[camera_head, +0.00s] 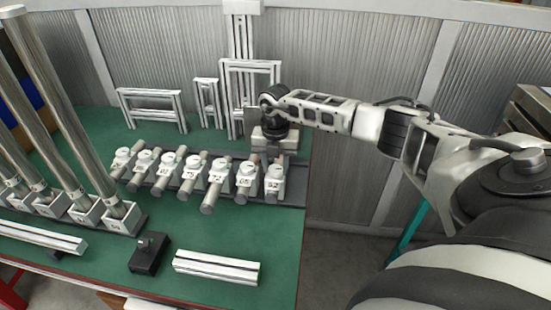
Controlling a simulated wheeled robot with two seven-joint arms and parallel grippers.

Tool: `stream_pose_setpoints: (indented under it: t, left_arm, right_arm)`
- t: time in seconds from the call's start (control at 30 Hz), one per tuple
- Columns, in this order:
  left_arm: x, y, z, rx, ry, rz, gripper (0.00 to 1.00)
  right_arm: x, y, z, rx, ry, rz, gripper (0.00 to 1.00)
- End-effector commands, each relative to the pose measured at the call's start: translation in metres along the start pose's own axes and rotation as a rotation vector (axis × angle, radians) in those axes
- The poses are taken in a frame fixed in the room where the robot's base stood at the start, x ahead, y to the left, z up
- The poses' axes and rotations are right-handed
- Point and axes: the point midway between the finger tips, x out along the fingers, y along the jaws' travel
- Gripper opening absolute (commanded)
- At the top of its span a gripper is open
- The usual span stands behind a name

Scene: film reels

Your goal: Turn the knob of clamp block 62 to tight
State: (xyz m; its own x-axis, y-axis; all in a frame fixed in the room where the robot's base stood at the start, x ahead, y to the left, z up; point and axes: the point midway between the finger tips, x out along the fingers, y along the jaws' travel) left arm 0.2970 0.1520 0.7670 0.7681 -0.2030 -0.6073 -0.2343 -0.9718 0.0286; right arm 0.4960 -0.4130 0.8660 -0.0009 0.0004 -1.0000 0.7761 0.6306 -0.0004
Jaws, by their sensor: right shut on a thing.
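A row of white clamp blocks with short grey rods stands on a dark rail (292,192) on the green table. The rightmost block, whose small label appears to read 62 (274,184), sits near the rail's right end. My right gripper (271,153) comes down from above, just behind this block's front face. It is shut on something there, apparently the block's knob. The gripper hides the knob, so its turn position cannot be told. My left gripper is not in view.
Other clamp blocks (245,181) stand close to the left. Aluminium frames (150,107) and an upright profile stand behind. Tall metal posts (62,115) rise at the left. A white profile bar (216,267) and a small black block (149,254) lie in front.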

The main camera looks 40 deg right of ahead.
Motion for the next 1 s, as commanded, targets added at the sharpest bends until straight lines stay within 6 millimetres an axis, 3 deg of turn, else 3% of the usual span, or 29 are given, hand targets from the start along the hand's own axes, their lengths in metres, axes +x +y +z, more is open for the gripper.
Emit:
stream_pose_setpoints:
  t: [0.4,0.97,1.0]
  left_arm:
    - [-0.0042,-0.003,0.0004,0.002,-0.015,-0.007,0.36]
    - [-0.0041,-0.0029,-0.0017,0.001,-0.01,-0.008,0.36]
    - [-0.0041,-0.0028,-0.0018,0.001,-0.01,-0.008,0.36]
  right_arm:
    - [-0.0023,0.0004,0.0015,0.195,-0.003,0.003,0.15]
    - [-0.0017,0.0005,0.0016,0.224,-0.003,0.004,0.15]
    - [-0.0017,0.0005,0.0016,0.224,-0.003,0.004,0.46]
